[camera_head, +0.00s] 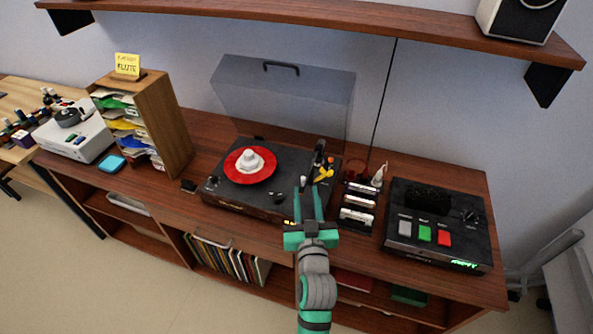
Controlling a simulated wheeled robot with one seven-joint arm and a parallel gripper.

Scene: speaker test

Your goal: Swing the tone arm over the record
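The turntable (215,192) is a dark deck on the wooden cabinet, with its clear lid raised. The red record (235,175) lies on the platter, with a white piece (250,160) at its centre. The tone arm assembly stands at the deck's right side, with black parts (319,152) and a yellow part (325,173). The tone arm is to the right of the record, not over it. My gripper (308,193) is in front of the tone arm, at the deck's front right. Its two teal fingers are apart with nothing visible between them. Contact with the deck cannot be told.
The raised lid (285,95) stands behind the deck. Small cassette-like items (357,203) and a white figure (379,174) are to the right. A black box with coloured buttons (405,243) is farther right. A wooden sorter (168,120) stands left. A shelf (300,14) hangs above.

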